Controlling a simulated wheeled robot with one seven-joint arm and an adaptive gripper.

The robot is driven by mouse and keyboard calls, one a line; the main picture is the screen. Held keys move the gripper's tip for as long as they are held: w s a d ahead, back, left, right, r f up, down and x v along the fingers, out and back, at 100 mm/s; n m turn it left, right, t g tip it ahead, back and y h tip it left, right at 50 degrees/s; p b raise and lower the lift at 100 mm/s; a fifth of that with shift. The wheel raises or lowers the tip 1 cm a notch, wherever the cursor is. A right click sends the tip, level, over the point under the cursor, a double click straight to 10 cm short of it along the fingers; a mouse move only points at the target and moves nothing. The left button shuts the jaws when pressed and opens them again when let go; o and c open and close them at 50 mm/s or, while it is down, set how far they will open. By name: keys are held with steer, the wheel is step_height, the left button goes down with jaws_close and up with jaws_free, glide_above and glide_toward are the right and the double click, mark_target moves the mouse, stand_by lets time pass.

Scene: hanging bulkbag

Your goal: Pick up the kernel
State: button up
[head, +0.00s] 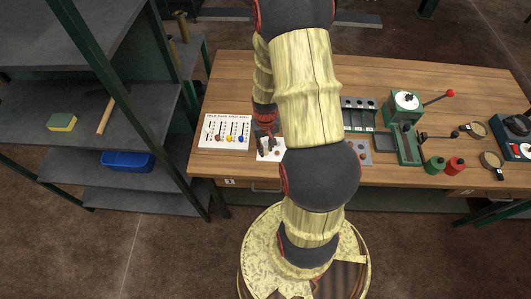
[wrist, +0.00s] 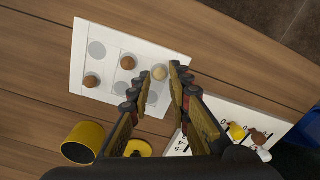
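A small pale tan round kernel (wrist: 160,72) lies on a white card (wrist: 92,40) with grey circles in the wrist view. Two brown round pieces (wrist: 129,62) (wrist: 91,81) lie on the same card. My gripper (wrist: 164,78) is open, with its fingertips apart and pointing at the card close to the pale kernel. I see nothing between the fingers, and I cannot tell the height gap to the card. In the head view my gripper (head: 268,140) is over the left part of the workbench (head: 235,75), partly hidden by my arm; the white card (head: 264,156) shows beneath it.
A labelled white board (head: 226,130) with coloured pieces lies to the left in the head view. A yellow cup (wrist: 83,141) stands near the card. A green press (head: 405,130) and green and red pots (head: 455,165) stand on the right. Dark shelves (head: 95,110) flank the bench.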

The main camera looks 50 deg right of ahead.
steer(key=shift+f, duration=0.55)
steer(key=shift+c, duration=0.8)
steer(key=shift+c, duration=0.9)
steer(key=shift+r, duration=0.1)
